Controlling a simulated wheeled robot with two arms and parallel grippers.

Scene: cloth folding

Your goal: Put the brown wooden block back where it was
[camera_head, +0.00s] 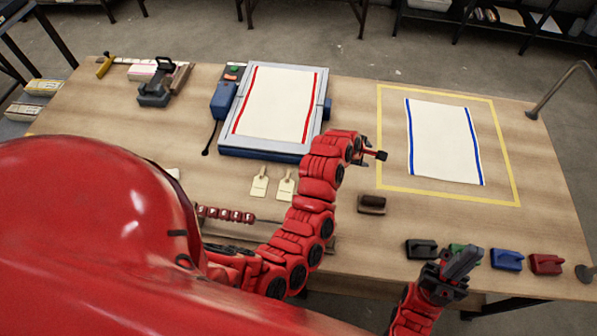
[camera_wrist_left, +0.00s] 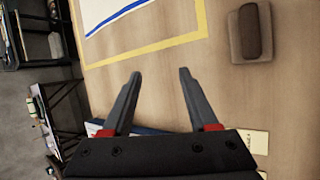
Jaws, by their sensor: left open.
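The brown wooden block (camera_head: 372,204) sits on the table below the left corner of the yellow outline, with a darker rounded grip on a flat base. It also shows at the top right of the left wrist view (camera_wrist_left: 250,33). My left gripper (camera_head: 378,155) is open and empty above the table, apart from the block. Its spread fingers (camera_wrist_left: 160,95) show in the left wrist view, with the block off to their right. My right gripper (camera_head: 462,262) is by the row of coloured blocks at the front right; its jaw gap is unclear.
A black block (camera_head: 421,249), a mostly hidden green block (camera_head: 457,248), a blue block (camera_head: 507,260) and a red block (camera_head: 546,264) line the front right. A blue-striped cloth (camera_head: 442,142) lies inside the yellow outline (camera_head: 447,197). A red-striped cloth (camera_head: 277,105) lies on a framed board.

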